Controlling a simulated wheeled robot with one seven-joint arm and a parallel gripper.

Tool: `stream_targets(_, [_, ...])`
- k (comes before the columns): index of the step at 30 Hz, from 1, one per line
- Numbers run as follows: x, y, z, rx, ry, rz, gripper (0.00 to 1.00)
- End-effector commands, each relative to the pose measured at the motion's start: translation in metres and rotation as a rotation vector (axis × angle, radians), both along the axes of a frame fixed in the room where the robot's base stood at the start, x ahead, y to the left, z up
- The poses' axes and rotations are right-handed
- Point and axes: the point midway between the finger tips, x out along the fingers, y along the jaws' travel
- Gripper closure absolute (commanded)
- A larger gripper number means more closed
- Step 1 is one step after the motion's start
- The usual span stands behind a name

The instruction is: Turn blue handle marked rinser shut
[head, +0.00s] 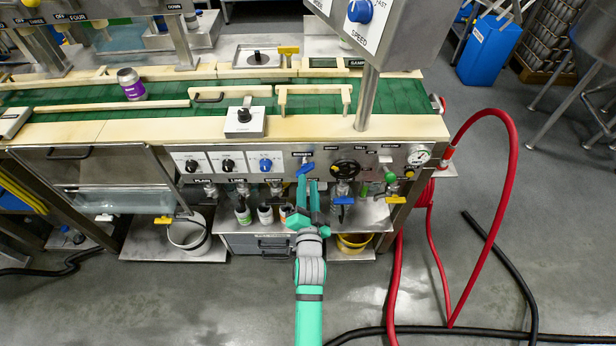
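The blue handle (305,168) sits on the steel front panel of the machine, under a small dark label that seems to read rinser. The handle lies slanted, its upper end to the right. My green gripper (308,184) reaches up from below with its fingers toward the panel. The two fingers are apart with a gap between them, and nothing shows held there. Their tips are just below the blue handle. Whether they touch its lower end cannot be told.
Left of the handle are white dial plates, one with a blue knob (265,164). Right are a black handwheel (346,168), a green knob (390,175) and a gauge (419,155). Below hang a blue valve handle (343,200) and a yellow one (392,200). A red hose (512,150) loops at right.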

Motion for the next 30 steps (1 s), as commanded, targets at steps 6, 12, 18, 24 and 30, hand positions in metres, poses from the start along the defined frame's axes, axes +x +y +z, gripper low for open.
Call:
stream_targets(6, [-0.037,-0.001,0.0,0.001,0.001,-0.001,0.71])
stream_targets(12, [-0.056,-0.001,0.0,0.0,0.0,-0.001,0.71])
stream_targets(18, [-0.06,-0.001,0.0,0.0,-0.001,-0.001,0.71])
stream_targets(24, [-0.06,-0.001,0.0,0.0,-0.001,-0.001,0.67])
stream_targets(30, [-0.06,0.001,-0.002,-0.17,0.003,0.0,0.22])
